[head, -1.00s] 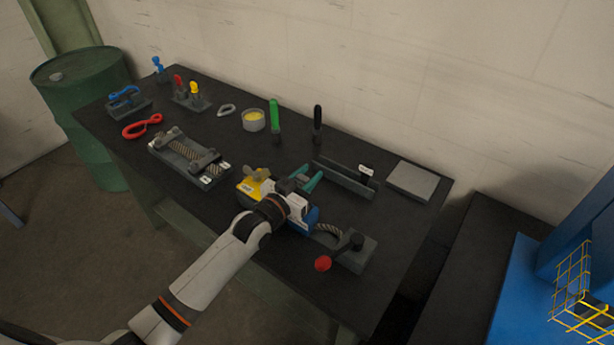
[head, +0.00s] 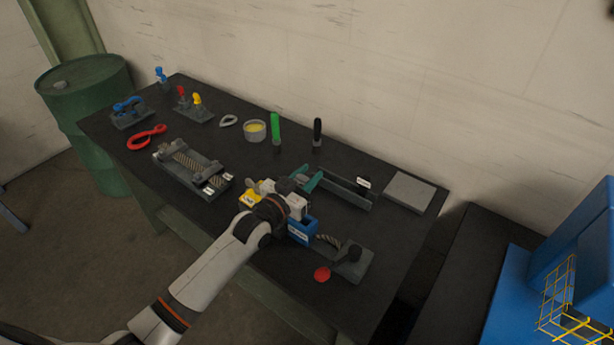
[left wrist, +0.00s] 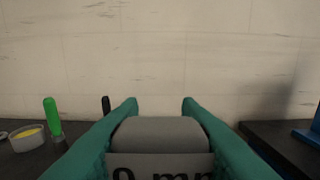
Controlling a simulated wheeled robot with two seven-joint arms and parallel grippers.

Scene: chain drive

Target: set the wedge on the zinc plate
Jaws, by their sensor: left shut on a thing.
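My left gripper (head: 304,181) has teal fingers and is over the right half of the black bench. It is shut on the wedge, a grey piece with rounded upper edges. In the left wrist view the wedge (left wrist: 160,135) sits between both fingers, with black lettering that reads like "9 mm", partly cut off by the frame. In the head view the hand mostly hides it. The zinc plate (head: 410,191) is a flat grey square at the bench's right back corner, bare on top. The gripper is to the left of the plate, apart from it. My right gripper is not in view.
A dark channel (head: 340,188) with a white tag lies between gripper and plate. A blue block (head: 302,231) and a yellow block (head: 250,200) are near the hand. Green (head: 275,128) and black handles stand behind.

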